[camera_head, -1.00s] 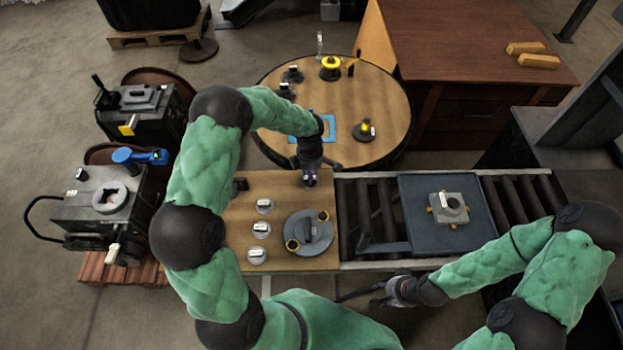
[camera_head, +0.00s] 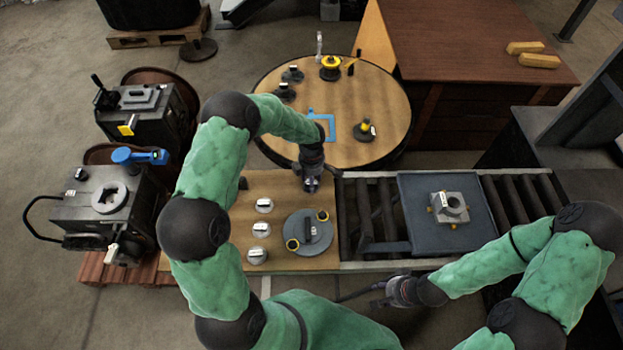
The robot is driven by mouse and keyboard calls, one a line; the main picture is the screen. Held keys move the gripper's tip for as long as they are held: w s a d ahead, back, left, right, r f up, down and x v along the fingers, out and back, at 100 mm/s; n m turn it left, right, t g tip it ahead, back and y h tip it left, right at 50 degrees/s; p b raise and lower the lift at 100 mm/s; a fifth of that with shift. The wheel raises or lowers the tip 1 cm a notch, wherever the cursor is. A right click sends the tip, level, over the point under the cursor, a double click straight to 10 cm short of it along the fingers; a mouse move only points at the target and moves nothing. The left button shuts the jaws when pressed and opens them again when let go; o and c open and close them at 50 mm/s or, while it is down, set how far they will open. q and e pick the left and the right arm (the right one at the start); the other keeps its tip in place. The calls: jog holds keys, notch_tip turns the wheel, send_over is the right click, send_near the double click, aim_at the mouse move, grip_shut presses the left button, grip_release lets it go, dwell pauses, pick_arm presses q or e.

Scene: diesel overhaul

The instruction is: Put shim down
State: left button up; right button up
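My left gripper (camera_head: 312,182) points down over the far right corner of the wooden board (camera_head: 282,264). Its fingertips are small and dark here, so I cannot tell whether they hold anything. Three small round grey parts with white labels stand in a column on the board: a far one (camera_head: 264,205), a middle one (camera_head: 261,229) and a near one (camera_head: 257,256). I cannot tell which thing is the shim. A grey round plate (camera_head: 324,238) with yellow-ringed pieces lies to their right. My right gripper (camera_head: 382,294) is low in front of the roller conveyor, apart from the parts.
A grey block (camera_head: 449,209) with yellow pieces sits on the blue-grey conveyor tray (camera_head: 420,235). The round table (camera_head: 385,100) behind holds a blue frame (camera_head: 325,122) and several dark fixtures. Dark machines (camera_head: 100,210) stand at the left.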

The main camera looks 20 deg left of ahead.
pick_arm(q)
jog(key=shift+r, duration=0.55)
notch_tip(320, 180, up, 11)
jog(key=shift+p, duration=0.4)
jog(key=shift+r, duration=0.15)
